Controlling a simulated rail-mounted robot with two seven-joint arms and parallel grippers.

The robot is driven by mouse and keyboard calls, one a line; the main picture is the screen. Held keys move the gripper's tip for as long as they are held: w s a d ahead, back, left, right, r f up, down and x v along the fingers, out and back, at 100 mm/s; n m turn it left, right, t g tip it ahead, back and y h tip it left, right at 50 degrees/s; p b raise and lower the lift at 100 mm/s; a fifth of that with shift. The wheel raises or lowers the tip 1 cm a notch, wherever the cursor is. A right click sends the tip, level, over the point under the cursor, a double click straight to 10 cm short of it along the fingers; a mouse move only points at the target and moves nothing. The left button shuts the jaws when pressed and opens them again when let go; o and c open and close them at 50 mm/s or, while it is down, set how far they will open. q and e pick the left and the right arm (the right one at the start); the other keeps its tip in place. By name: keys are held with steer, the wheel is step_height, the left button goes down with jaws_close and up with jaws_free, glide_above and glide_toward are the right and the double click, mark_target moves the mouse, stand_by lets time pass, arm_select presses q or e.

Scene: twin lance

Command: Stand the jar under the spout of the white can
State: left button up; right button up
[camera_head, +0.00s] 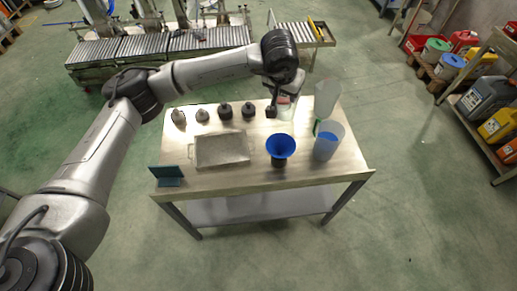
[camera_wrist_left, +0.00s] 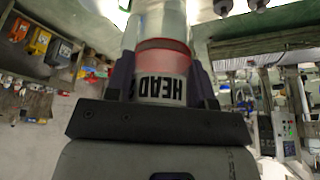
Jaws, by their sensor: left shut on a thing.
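My left gripper (camera_head: 285,97) is over the back of the metal table, its arm coming in from the left. In the left wrist view my left gripper (camera_wrist_left: 162,85) is shut on a clear jar (camera_wrist_left: 163,60) with a reddish band and a pale label reading HEAD upside down. In the head view the jar (camera_head: 285,108) shows only partly below the wrist; whether it touches the table is unclear. A pale translucent vessel (camera_head: 327,97) stands just right of it; I cannot make out a spout or tell if this is the white can. My right gripper is not in view.
On the table (camera_head: 230,180) are a blue funnel (camera_head: 281,146) in a dark holder, a beaker with blue contents (camera_head: 326,145), a shallow tray (camera_head: 222,150), a teal stand (camera_head: 167,174) and several small dark bottles (camera_head: 225,111) along the back. The front edge is mostly clear.

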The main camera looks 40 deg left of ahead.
arm_select(q)
steer(key=w+a+f+n+b, duration=0.1)
steer(key=w+a+f+b, duration=0.1)
steer(key=a+f+b, duration=0.5)
steer(key=w+a+f+n+y+b, duration=0.1)
steer(key=w+a+f+b, duration=0.2)
steer(key=f+b, duration=0.7)
steer(key=w+a+f+n+b, duration=0.1)
steer(key=w+a+f+b, duration=0.1)
steer(key=a+f+b, duration=0.5)
steer(key=b, duration=0.7)
glide_above(260, 133)
steer(key=s, duration=0.2)
steer(key=f, duration=0.8)
steer(key=d+f, duration=0.1)
steer(key=f, duration=0.4)
steer(key=shift+w, duration=0.1)
steer(key=shift+r, duration=0.1)
steer(key=shift+a+p, duration=0.1)
steer(key=shift+p, duration=0.2)
steer(key=o, duration=0.9)
